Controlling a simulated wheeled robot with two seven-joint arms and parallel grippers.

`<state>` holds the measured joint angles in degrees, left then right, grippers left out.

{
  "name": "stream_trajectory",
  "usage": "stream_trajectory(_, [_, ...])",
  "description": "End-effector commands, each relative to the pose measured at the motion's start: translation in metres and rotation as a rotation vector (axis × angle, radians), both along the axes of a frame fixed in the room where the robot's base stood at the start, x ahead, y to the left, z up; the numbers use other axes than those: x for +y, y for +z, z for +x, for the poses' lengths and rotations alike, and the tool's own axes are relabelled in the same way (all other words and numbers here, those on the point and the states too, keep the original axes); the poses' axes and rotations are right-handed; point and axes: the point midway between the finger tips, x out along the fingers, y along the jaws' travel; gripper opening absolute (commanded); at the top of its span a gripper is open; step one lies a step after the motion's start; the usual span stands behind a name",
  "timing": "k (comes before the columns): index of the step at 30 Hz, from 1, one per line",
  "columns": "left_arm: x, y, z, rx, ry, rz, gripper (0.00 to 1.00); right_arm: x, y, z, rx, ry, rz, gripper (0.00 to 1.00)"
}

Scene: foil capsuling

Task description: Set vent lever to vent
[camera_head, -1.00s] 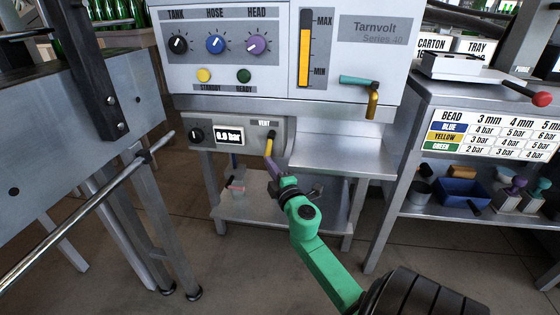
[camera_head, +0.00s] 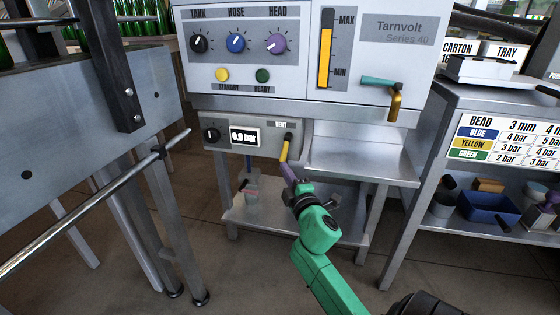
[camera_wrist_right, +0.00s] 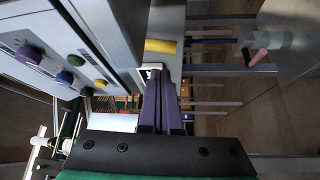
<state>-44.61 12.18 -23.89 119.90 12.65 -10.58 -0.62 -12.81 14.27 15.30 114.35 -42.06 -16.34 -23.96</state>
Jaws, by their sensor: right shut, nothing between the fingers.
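The vent lever (camera_head: 285,148) is a short yellow handle under the VENT label on the grey panel beside the 0.9 bar display. It hangs down from its dark pivot, its lower end leaning slightly left. My right gripper (camera_head: 287,170), with purple fingers on a green arm, is just below the lever's lower end. In the right wrist view the purple fingers (camera_wrist_right: 164,76) are together and empty, and the yellow lever (camera_wrist_right: 160,46) lies just past their tips. I cannot tell whether they touch it. My left gripper is not in view.
Above is the control face with knobs (camera_head: 236,43) and a yellow gauge (camera_head: 326,48). A teal-handled tap (camera_head: 382,82) sticks out at the right. A metal shelf (camera_head: 250,222) is below. A steel frame with a long rod (camera_head: 80,205) stands at the left.

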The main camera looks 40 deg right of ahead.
Motion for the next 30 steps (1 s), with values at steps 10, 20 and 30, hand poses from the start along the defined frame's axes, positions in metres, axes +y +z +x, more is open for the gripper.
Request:
stream_trajectory(10, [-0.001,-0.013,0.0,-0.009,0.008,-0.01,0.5,-0.022,0.005,0.053,0.0,-0.001,-0.001,0.0])
stream_trajectory(20, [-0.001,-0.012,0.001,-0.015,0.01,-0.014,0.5,-0.023,0.007,0.056,0.0,-0.001,0.0,0.0])
stream_trajectory(30, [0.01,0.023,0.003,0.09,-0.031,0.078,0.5,-0.028,0.009,0.054,0.094,-0.003,-0.068,0.0])
